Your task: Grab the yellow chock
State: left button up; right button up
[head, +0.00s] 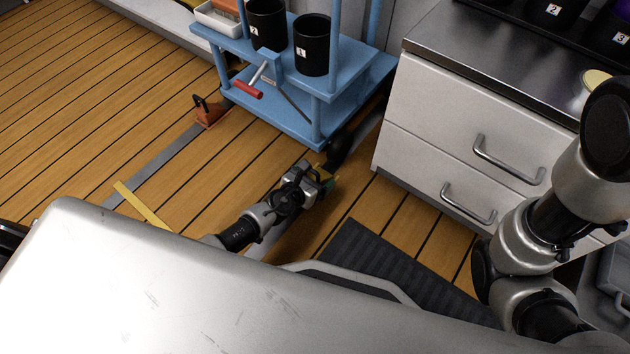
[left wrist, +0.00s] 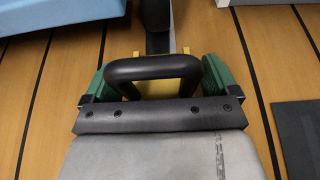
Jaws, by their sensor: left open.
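The yellow chock (left wrist: 131,91) is mostly hidden behind its black loop handle (left wrist: 155,66) in the left wrist view; small yellow parts show below and beyond the handle. My left gripper (left wrist: 158,78) is open, with one green finger on each side of the handle. I cannot tell whether either finger touches it. In the head view my left gripper (head: 326,185) is low over the floor by the cart's near corner, and it hides most of the chock. My right arm shows at the right, but its gripper is out of view.
A blue cart (head: 290,110) with black cups stands just beyond the gripper. An orange chock (head: 208,113) lies by its left side. A white drawer cabinet (head: 460,130) is at the right. A dark mat (head: 390,265) lies nearer. Wooden floor at the left is mostly clear.

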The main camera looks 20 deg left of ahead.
pick_arm(q)
jog(key=shift+w, duration=0.1)
jog(key=shift+c, duration=0.5)
jog(key=c, duration=1.1)
jog(key=shift+r, duration=0.1)
